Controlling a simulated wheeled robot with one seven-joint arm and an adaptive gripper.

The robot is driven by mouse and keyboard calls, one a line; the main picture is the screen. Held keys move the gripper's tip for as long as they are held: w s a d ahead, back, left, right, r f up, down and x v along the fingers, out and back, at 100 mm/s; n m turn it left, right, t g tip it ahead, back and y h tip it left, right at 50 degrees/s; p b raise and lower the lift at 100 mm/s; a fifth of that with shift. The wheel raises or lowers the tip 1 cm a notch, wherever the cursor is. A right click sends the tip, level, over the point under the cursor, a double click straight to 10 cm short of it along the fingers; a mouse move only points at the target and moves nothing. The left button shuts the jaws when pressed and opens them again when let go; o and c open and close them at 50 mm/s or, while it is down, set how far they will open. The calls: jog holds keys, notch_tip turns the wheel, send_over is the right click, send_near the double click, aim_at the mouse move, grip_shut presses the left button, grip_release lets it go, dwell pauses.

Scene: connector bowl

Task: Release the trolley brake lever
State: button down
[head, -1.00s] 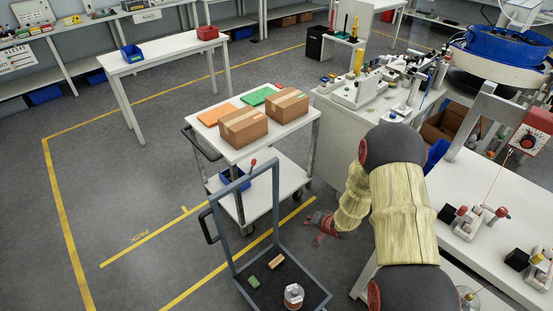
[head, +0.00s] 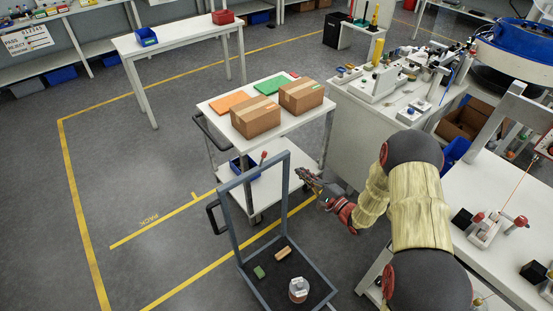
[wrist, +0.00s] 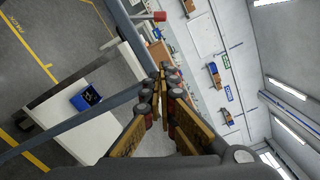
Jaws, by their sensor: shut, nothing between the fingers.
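The white two-shelf trolley (head: 213,111) stands in the middle of the head view. A short lever with a red knob (head: 263,155) rises at its lower shelf, by the blue bin (head: 243,168). A red grip on a thin rod (wrist: 160,16), which looks like this lever, shows at the top of the wrist view. My gripper (head: 300,172) is shut and empty, to the right of the lever and apart from it. In the wrist view my gripper's fingertips (wrist: 162,70) meet below the red grip. The lever's lower end is hard to make out.
A grey-framed platform cart (head: 237,225) stands close in front of the trolley, its upright frame near the lever. Cardboard boxes (head: 256,117) sit on the trolley's top. A white workbench (head: 345,120) stands to the right.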

aim_at(279, 159)
jog(key=b+x, duration=0.2)
jog(key=x, duration=0.8)
jog(key=shift+w+a+f+b, duration=0.1)
jog(key=shift+w+a+b, duration=0.05)
jog(key=shift+b, duration=0.2)
jog(key=shift+s+a+r, duration=0.3)
jog(key=shift+a, duration=0.2)
jog(key=shift+s+a+r, duration=0.35)
jog(key=shift+a, duration=0.15)
jog(key=shift+s+a+r+b, duration=0.2)
jog(key=shift+a+r+b, duration=0.1)
jog(key=shift+a, duration=0.2)
